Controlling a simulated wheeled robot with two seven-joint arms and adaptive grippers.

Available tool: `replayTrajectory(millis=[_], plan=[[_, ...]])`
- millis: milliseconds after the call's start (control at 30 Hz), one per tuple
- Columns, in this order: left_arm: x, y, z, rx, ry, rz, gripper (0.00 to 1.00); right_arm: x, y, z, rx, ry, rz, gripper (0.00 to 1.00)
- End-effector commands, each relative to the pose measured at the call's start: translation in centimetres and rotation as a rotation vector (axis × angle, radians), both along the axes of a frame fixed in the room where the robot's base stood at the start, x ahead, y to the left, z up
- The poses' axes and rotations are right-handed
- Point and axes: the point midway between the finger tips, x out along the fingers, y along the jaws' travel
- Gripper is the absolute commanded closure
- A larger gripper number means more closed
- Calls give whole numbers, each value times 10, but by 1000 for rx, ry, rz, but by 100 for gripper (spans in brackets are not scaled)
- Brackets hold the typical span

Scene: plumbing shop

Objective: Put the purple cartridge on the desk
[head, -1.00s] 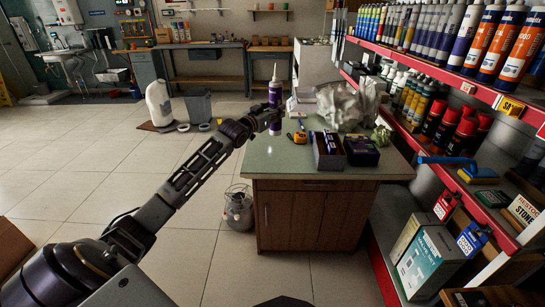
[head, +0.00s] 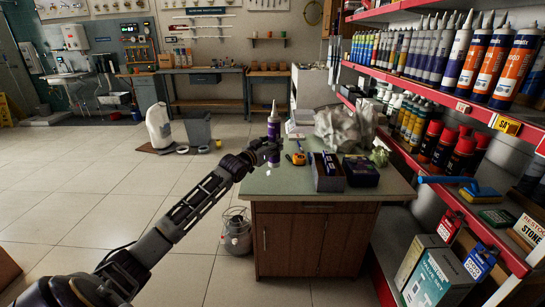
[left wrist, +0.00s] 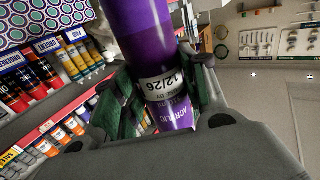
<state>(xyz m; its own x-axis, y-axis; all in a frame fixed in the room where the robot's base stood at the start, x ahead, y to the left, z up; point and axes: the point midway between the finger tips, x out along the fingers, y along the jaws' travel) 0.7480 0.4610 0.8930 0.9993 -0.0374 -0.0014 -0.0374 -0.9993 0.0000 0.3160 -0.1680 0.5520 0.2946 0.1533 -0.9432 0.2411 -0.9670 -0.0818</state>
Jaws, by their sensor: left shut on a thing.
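The purple cartridge (head: 273,129) stands about upright, its pale nozzle up, at the left side of the desk (head: 285,181). My left gripper (head: 264,152) is shut around its lower part. In the left wrist view, the purple cartridge (left wrist: 145,38) with a white printed label runs between the two fingers of my left gripper (left wrist: 162,95). The cartridge's lower end shows just below the gripper in the head view, over the green desktop. I cannot tell whether it touches the top. My right gripper is not in view.
On the desk are an open dark box (head: 327,174), a second dark box (head: 360,171), an orange tape measure (head: 297,158) and a crumpled grey bag (head: 340,128). The front left desktop is clear. Red shelves (head: 432,155) of cartridges and cans flank the right side.

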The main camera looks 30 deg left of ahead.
Motion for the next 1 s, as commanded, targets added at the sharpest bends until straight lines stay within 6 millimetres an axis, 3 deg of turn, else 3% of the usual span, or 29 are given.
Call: replayTrajectory(millis=[167, 433, 600, 1000], plan=[[0, 0, -1, 0, -4, 0, 99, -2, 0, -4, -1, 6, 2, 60], [0, 0, -31, 0, -3, 0, 99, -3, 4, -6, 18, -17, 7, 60], [0, 0, -46, 1, -4, 0, 99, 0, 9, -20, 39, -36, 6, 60], [0, 0, -48, 1, -5, 0, 99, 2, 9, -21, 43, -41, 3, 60]])
